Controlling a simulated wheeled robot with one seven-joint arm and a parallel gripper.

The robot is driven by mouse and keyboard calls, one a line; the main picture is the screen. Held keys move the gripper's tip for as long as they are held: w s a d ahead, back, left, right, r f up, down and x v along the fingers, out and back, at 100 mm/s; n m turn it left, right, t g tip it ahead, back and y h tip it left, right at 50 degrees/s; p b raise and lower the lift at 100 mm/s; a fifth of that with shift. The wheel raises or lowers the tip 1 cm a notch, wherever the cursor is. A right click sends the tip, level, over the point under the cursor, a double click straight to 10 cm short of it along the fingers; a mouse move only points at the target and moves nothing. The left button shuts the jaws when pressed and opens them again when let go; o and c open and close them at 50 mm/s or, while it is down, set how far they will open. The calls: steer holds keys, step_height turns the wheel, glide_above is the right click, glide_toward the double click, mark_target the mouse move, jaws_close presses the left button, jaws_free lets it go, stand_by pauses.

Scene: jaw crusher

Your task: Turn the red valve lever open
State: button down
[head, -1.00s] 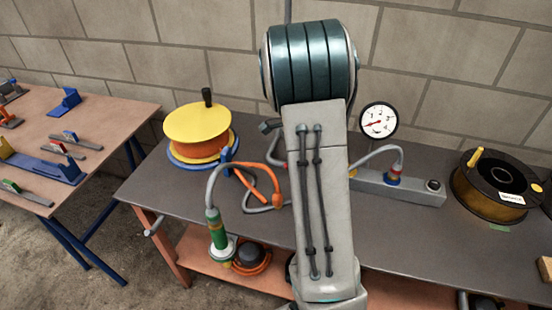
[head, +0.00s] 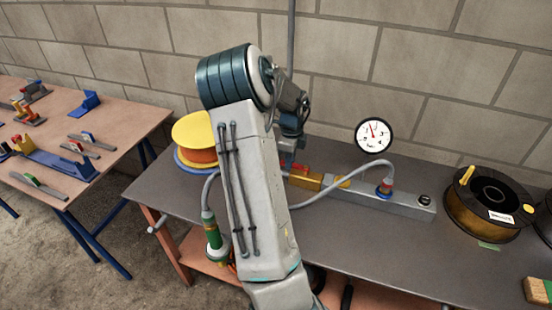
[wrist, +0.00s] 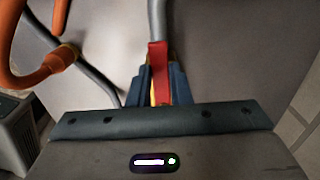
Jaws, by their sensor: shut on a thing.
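The red valve lever (wrist: 158,72) stands between the two blue-grey fingers of my gripper (wrist: 159,85) in the wrist view, and the fingers are shut on it. In the head view a little of the red lever (head: 299,167) shows just below my gripper (head: 291,158). The brass valve body (head: 305,181) sits at the left end of a grey block on the bench. A grey hose (wrist: 157,20) runs past the lever in the wrist view. My arm hides part of the bench left of the valve.
A pressure gauge (head: 374,135) stands behind the grey manifold block (head: 405,200). A yellow and orange reel (head: 195,140) is left of my arm. A black spool (head: 490,205) stands at the right. A grey hose (head: 335,190) arches in front of the block.

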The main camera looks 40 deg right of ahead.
steer(key=shift+w+d+r, duration=0.1)
stand_by(0.4)
steer(key=c, duration=1.3)
jaws_free()
step_height(320, 180, up, 14)
steer(key=shift+f, duration=0.1)
